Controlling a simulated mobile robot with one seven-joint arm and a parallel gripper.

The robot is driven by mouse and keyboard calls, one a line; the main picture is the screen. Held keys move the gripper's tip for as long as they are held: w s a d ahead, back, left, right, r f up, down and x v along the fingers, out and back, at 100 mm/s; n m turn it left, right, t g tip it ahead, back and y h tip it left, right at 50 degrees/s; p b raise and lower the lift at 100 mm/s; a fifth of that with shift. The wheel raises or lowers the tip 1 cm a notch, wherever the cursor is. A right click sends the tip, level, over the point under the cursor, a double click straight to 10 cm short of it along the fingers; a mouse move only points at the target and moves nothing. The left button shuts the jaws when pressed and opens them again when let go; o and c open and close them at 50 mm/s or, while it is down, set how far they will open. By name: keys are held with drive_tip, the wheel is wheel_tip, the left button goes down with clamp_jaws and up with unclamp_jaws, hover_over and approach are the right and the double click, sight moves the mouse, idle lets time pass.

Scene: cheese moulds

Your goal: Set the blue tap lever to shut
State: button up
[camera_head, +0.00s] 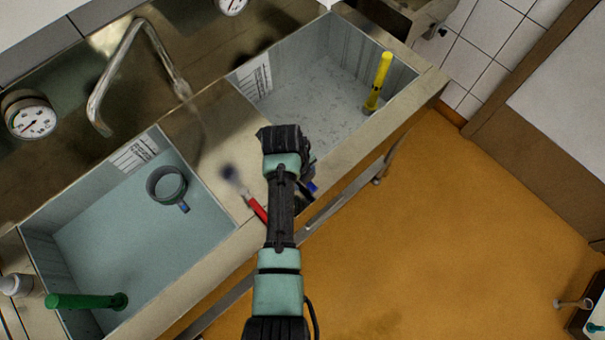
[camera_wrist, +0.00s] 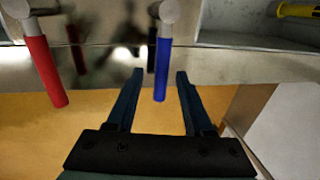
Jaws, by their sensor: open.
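The blue tap lever (camera_wrist: 162,68) hangs down from its metal tap body (camera_wrist: 167,11) in the wrist view. My gripper (camera_wrist: 160,76) is open, with one finger on each side of the lever's lower end in that picture. I cannot tell how far the fingers reach around it in depth, and no contact shows. In the head view only a small bit of the blue lever (camera_head: 311,187) shows beside my arm, which hides the rest. The gripper's fingers are hidden there too.
A red lever (camera_wrist: 46,72) hangs to the left, also in the head view (camera_head: 256,209). The orange floor is open.

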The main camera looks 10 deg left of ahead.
wheel_tip(320, 180, up, 13)
drive_tip(key=s+a+b, duration=0.1)
drive_tip(key=s+b, duration=0.1)
drive_tip(key=shift+a, duration=0.25)
drive_tip(key=shift+f, duration=0.1)
idle(0.5)
